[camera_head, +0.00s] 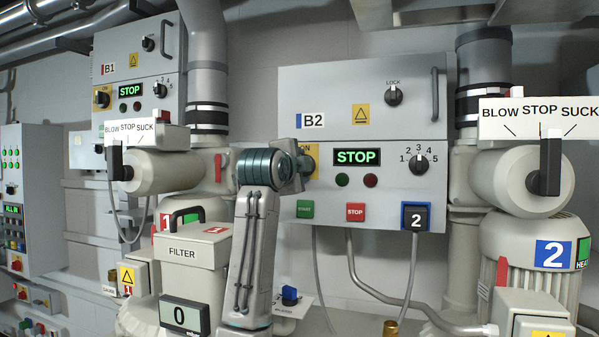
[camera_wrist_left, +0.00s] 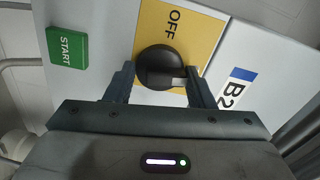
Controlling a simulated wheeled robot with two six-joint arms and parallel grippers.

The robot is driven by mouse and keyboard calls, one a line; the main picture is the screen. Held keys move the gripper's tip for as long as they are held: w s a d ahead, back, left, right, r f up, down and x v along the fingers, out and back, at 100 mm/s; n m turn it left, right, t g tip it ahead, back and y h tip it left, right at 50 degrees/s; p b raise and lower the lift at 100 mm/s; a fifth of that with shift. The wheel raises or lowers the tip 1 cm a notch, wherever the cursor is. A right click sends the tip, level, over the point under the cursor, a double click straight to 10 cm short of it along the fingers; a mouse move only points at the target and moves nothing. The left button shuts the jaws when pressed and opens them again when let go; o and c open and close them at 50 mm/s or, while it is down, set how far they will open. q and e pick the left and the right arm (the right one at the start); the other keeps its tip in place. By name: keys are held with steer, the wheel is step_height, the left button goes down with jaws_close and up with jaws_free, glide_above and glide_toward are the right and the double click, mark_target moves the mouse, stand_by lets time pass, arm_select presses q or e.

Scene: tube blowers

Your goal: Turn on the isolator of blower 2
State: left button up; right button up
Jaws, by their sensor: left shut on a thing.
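The isolator of blower 2 is a black rotary knob on a yellow plate (camera_head: 312,152) on the left side of the B2 control box (camera_head: 350,185). My right gripper is not in view.
The B2 display (camera_head: 356,157) reads STOP. A green START button (camera_head: 305,209) and red STOP button (camera_head: 356,212) sit below. The B1 box (camera_head: 137,75) and filter unit (camera_head: 190,250) stand left. Blower 2's motor (camera_head: 530,250) and its BLOW/STOP/SUCK lever (camera_head: 550,165) stand right.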

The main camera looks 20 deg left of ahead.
arm_select(q)
steer(key=shift+f+m, duration=0.15)
steer(key=shift+m, duration=0.75)
steer(key=shift+w+b, duration=0.1)
steer(key=shift+b, duration=0.2)
steer(key=o, duration=1)
steer(key=shift+d, duration=0.1)
steer(key=shift+s, duration=0.2)
steer(key=s+b, duration=0.5)
steer(key=s, duration=0.5)
steer(key=shift+s+b, duration=0.35)
